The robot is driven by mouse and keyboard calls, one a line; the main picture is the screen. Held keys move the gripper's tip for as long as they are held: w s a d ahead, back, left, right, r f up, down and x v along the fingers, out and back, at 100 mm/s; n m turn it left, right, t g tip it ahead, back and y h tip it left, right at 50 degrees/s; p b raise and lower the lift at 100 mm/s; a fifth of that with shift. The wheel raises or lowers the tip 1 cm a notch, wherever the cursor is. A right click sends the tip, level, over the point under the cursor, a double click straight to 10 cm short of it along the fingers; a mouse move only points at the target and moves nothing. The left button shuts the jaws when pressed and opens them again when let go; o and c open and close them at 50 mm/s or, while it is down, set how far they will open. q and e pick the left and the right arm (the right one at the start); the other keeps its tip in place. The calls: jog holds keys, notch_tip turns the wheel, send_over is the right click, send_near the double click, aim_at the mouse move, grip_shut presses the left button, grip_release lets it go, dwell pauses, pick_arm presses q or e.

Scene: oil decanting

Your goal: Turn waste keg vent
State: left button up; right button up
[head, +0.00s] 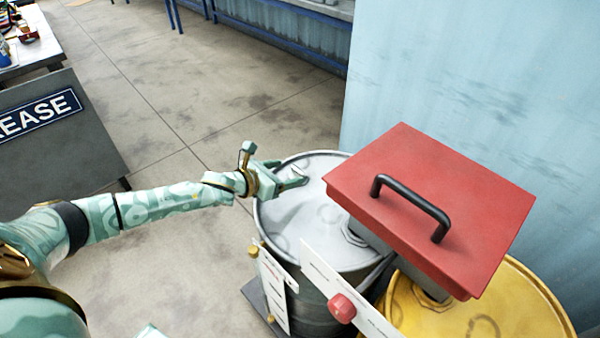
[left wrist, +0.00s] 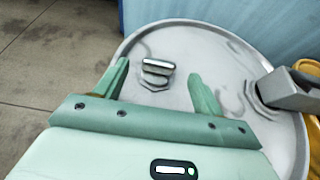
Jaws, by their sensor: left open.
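A grey metal keg (head: 290,225) stands upright right of the middle in the head view; its round lid (left wrist: 215,50) fills much of the left wrist view. A small shiny metal fitting (left wrist: 157,67), which looks like the vent, stands on a raised spot of the lid. My left gripper (head: 289,174) is over the lid's left part. In the left wrist view its two fingers are open, with the fitting showing between and beyond their tips; I see no contact. In the head view the gripper hides the fitting. My right gripper is not in view.
A red-lidded box (head: 430,190) with a black handle overhangs the keg's right side and a yellow drum (head: 520,310). White plates with knobs, one red (head: 341,307), stand in front. A dark sign board (head: 60,145) is at left. Open concrete floor lies behind my arm.

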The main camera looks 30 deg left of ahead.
aim_at(297, 169)
pick_arm(q)
jog(key=b+x, duration=0.1)
jog(key=x, duration=0.3)
jog(key=shift+w+d+f+b, duration=0.15)
jog(key=shift+w+f+b, duration=0.1)
jog(key=shift+w+b, duration=0.05)
jog(key=shift+w+d, duration=0.15)
jog(key=shift+w, duration=0.25)
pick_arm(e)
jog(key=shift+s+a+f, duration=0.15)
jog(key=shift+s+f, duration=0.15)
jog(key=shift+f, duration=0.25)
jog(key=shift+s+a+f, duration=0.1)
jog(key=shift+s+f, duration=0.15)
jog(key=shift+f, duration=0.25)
pick_arm(q)
jog(key=c, duration=1)
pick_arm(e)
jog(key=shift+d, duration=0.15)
